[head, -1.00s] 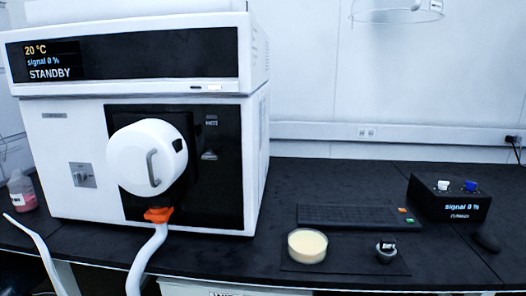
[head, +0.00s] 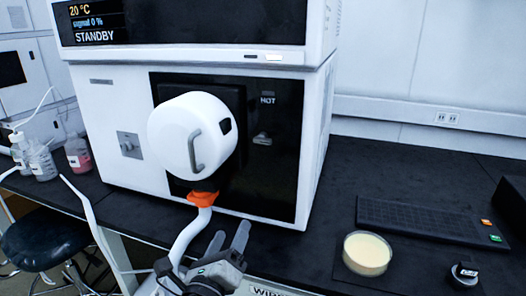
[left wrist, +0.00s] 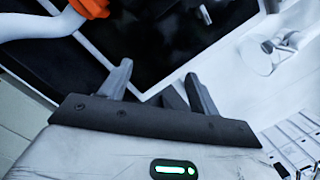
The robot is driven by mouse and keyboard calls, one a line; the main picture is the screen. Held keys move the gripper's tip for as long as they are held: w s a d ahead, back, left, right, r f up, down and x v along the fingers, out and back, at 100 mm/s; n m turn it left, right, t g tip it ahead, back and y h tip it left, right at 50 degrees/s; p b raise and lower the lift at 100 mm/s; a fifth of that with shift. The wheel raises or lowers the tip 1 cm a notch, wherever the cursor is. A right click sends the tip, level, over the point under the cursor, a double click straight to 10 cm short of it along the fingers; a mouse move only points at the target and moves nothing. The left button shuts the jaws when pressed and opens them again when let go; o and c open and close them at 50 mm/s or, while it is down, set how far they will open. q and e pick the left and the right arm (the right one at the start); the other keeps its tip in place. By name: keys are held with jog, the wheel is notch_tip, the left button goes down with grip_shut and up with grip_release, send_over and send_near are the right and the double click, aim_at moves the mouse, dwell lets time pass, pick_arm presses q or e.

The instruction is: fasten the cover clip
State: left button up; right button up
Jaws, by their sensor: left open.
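A round white cover (head: 172,140) with a grey handle (head: 196,150) sits on the dark front panel of the instrument. A small dark piece (head: 225,126) shows at its right edge; I cannot tell whether this is the clip or how it stands. An orange collar (head: 203,198) is below the cover, at the top of a white hose (head: 190,232). My left gripper (head: 230,236) is open and empty, below and right of the collar. My right gripper is out of view.
The instrument (head: 110,120) reads STANDBY. A keyboard (head: 420,219), a dish with pale contents (head: 367,254) and a small dark-capped item (head: 464,274) lie at right. Bottles (head: 78,155) stand left of the instrument, and a stool (head: 45,240) is at lower left.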

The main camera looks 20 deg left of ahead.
pick_arm(q)
notch_tip(320, 180, up, 7)
jog(key=w+m+t+h, duration=0.1)
jog(key=w+m+t, duration=0.15)
jog(key=m, duration=0.55)
jog(key=m+p, duration=0.1)
jog(key=p, duration=0.2)
send_near(261, 142)
jog(key=x, duration=0.9)
jog(key=shift+w, duration=0.2)
jog(key=c, duration=1)
